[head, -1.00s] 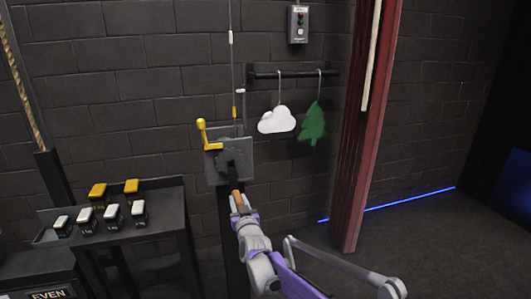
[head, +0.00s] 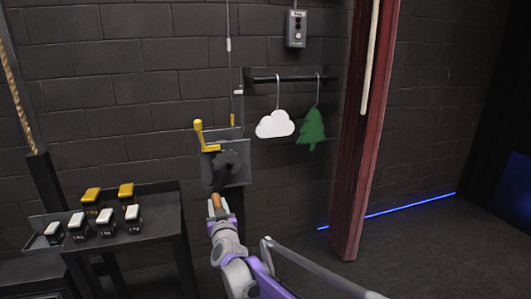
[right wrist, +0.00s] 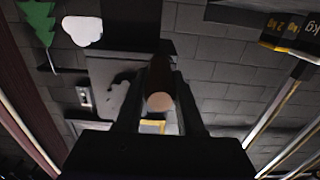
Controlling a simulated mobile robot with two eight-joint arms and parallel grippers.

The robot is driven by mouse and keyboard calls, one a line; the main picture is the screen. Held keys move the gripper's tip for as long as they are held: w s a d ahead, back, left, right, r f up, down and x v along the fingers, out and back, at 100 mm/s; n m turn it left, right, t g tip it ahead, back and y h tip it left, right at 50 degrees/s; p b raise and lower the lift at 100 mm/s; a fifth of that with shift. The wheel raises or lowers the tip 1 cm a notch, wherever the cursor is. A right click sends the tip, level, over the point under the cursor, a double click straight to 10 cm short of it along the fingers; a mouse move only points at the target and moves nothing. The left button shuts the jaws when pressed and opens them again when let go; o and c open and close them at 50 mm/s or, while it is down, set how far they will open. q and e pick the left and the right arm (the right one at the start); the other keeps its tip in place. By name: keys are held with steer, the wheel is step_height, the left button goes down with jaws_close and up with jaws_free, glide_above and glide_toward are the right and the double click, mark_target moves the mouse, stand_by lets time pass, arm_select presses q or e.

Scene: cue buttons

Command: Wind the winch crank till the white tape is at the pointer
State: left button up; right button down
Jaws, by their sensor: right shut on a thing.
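The winch is a grey plate (head: 240,172) on the brick wall with a dark drum (head: 226,160). Its crank has a wooden handle (head: 215,200), now below and slightly left of the drum. My right gripper (head: 214,208) is shut on this handle; the right wrist view shows the handle's round end (right wrist: 160,102) between the fingers. Thin lines rise above the winch. A white mark (head: 228,44) is high on one line, and a smaller pale mark (head: 238,92) is lower. A small yellow piece (head: 232,119) stands just above the plate. Which mark is the tape is unclear. My left gripper is out of view.
A yellow lever (head: 203,138) is at the plate's upper left. A white cloud (head: 274,124) and green tree (head: 312,129) hang from a dark rail (head: 290,78) at the right. A stand with yellow and white weights (head: 78,224) is at the left; a red post (head: 360,150) is at the right.

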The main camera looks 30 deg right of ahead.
steer(key=a, duration=0.1)
steer(key=a+r, duration=0.2)
steer(key=shift+w+a, duration=0.3)
steer(key=shift+w, duration=0.1)
steer(key=shift+r, duration=0.1)
steer(key=shift+w+a+r+p, duration=0.1)
steer(key=shift+a+r+p, duration=0.3)
steer(key=shift+r, duration=0.35)
steer(key=shift+w+a+r+p, duration=0.1)
steer(key=shift+a+r+p, duration=0.3)
steer(key=shift+r, duration=0.4)
steer(key=shift+w+a+r+p, duration=0.1)
steer(key=shift+a+r+p, duration=0.3)
steer(key=shift+r, duration=0.35)
